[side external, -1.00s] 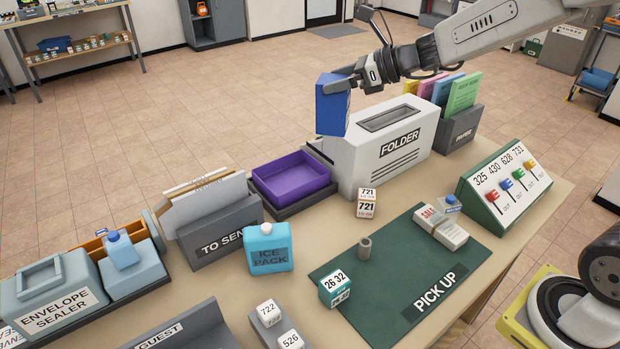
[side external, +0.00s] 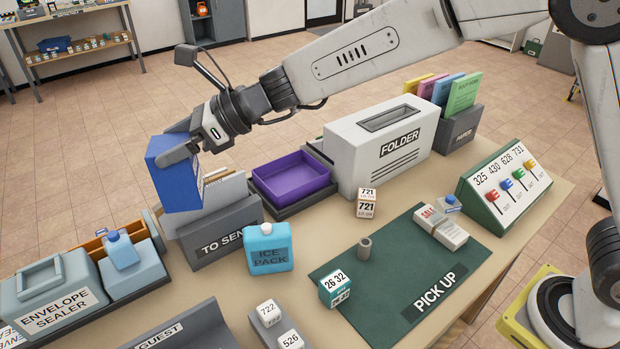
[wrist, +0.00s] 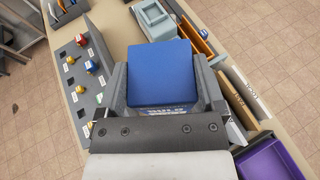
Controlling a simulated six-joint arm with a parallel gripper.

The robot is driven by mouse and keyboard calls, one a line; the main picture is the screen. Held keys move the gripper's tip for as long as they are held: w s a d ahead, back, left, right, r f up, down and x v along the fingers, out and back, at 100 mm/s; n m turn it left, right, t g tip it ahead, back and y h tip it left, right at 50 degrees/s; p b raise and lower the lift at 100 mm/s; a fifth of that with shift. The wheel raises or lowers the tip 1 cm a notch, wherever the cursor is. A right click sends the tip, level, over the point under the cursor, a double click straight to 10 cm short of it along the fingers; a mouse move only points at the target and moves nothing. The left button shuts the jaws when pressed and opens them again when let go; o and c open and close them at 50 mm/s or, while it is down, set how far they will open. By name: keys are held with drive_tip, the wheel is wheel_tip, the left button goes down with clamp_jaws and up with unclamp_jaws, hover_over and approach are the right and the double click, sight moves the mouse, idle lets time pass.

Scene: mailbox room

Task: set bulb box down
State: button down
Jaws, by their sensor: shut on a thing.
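The bulb box is a blue box (side external: 174,172), held in the air by my gripper (side external: 190,155). In the side view it is in front of part of the white envelopes in the grey TO SEND holder (side external: 222,233) and hides some of them. In the wrist view the blue top of the box (wrist: 161,72) sits between both fingers, with part of a label showing below it. My gripper is shut on it from both sides. I cannot tell how high it is above the table.
The purple tray (side external: 291,178) and the white FOLDER machine (side external: 385,150) stand to the right. An envelope sealer (side external: 55,290) is at the left and a blue ice pack (side external: 268,250) in front. A board with coloured knobs (wrist: 86,75) shows in the wrist view. Bare table surrounds the 721 block (side external: 367,203).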

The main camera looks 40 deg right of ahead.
drive_tip(key=a+f, duration=0.2)
drive_tip(key=f, duration=0.8)
drive_tip(key=s+a+f, duration=0.1)
drive_tip(key=a+f, duration=0.1)
drive_tip(key=f, duration=0.8)
drive_tip(key=shift+s+g, duration=0.3)
drive_tip(key=shift+f, duration=0.1)
drive_tip(key=shift+f, duration=1.85)
drive_tip(key=shift+f, duration=0.15)
unclamp_jaws()
drive_tip(key=shift+d+r, duration=0.15)
drive_tip(key=shift+r, duration=0.05)
